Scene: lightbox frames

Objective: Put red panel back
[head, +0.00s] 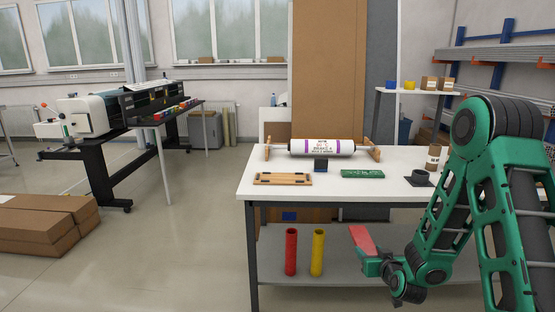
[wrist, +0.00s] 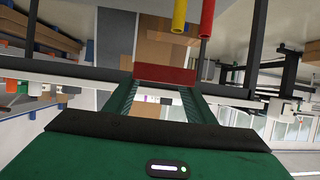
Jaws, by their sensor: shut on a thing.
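A small flat red panel (head: 361,239) is held tilted in front of the white table, below the height of its top. My gripper (head: 372,262) is shut on the panel's lower end. In the wrist view the red panel (wrist: 166,74) spans between the two green fingers of my gripper (wrist: 165,90). A wooden frame (head: 283,178) lies flat at the left front of the tabletop, well away from my gripper. A green flat piece (head: 362,174) lies right of it.
Red (head: 291,252) and yellow (head: 317,253) tubes stand on the lower shelf, left of my gripper. Boxes (head: 45,225) lie far left; floor between is clear.

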